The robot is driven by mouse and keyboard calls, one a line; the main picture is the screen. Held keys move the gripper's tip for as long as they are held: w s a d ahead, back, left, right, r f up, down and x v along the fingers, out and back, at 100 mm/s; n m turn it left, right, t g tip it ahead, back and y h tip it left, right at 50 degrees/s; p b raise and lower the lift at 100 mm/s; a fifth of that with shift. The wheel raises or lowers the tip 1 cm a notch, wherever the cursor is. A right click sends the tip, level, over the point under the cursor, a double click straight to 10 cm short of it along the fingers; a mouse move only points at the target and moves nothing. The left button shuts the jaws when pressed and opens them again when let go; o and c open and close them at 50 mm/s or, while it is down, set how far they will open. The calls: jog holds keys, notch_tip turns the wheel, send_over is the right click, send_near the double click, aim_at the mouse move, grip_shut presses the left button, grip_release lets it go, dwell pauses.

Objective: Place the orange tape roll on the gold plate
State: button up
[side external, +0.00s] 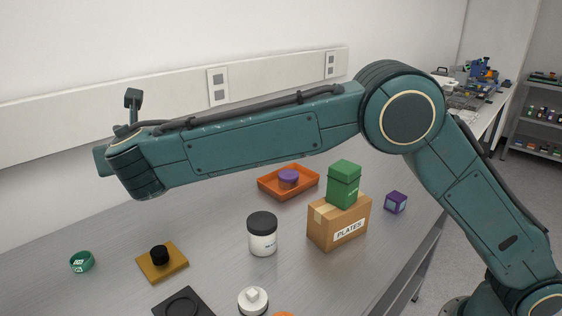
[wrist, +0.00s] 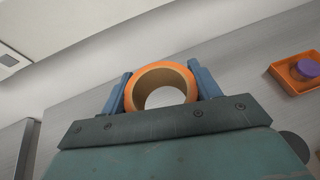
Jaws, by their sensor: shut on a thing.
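My gripper (wrist: 160,72) shows in the wrist view, its two blue fingers shut on the orange tape roll (wrist: 137,90) from either side. The roll's round hole faces the camera. In the side external view the gripper and the held roll are not seen; the end of my arm is at the upper left. The gold plate (side external: 178,268) is a square lying on the grey bench at the lower left, with a small black cylinder (side external: 160,254) standing on it. The plate does not show in the wrist view.
An orange tray (side external: 268,187) holds a purple round thing (side external: 289,176). A white jar (side external: 263,238), a cardboard box (side external: 325,233) with a green canister (side external: 344,187), a green roll (side external: 82,262), a black plate (side external: 163,308) and a white knobbed piece (side external: 253,301) stand around.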

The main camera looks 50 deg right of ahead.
jog(key=shift+a+f, duration=0.1)
jog(key=shift+f, duration=9.9)
jog(key=shift+f, duration=0.6)
jog(key=o, duration=1)
jog(key=shift+r, duration=0.1)
jog(key=shift+r, duration=0.5)
jog(key=v, duration=1.2)
jog(key=shift+r, duration=0.1)
